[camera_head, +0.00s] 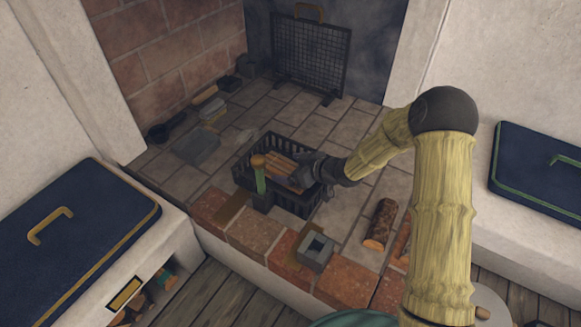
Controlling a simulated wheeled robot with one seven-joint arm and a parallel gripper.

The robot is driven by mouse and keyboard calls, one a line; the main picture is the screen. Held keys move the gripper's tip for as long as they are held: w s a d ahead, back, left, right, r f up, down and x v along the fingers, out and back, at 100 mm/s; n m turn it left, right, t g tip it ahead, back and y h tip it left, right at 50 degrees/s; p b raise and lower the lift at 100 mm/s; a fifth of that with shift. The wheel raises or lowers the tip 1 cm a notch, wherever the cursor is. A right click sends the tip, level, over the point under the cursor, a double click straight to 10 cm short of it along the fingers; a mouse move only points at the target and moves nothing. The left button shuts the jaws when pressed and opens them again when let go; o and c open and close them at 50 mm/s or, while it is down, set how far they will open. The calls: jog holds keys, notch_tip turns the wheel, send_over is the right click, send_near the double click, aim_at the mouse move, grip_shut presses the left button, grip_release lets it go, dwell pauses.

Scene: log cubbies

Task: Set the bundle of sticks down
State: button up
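The bundle of sticks (281,167) shows as several orange-brown lengths side by side, inside or just above the black slatted basket (293,204) on the stone hearth floor. I cannot tell whether the sticks rest on the basket's bottom. My dark gripper (299,174) reaches in from the right, over the basket, at the right end of the sticks. Its fingers are small and dark against the basket, so I cannot tell if they are shut on the bundle. The basket's inside is partly hidden by the gripper and sticks.
A green upright piece with a brown top (260,178) stands at the basket's front left. A grey square block (315,250) sits on the brick edge. A log (380,224) lies right of the basket. A mesh screen (310,52) stands behind. Dark-blue lidded boxes (90,240) flank the hearth.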

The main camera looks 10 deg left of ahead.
jog(key=shift+d+r, duration=0.15)
jog(key=shift+r, duration=0.15)
jog(key=p+v, duration=0.6)
jog(key=v, duration=0.5)
jog(key=shift+s+d+r+p, duration=0.1)
jog(key=shift+s+d+p, duration=0.05)
jog(key=shift+d+p, duration=0.15)
jog(key=shift+d, duration=0.1)
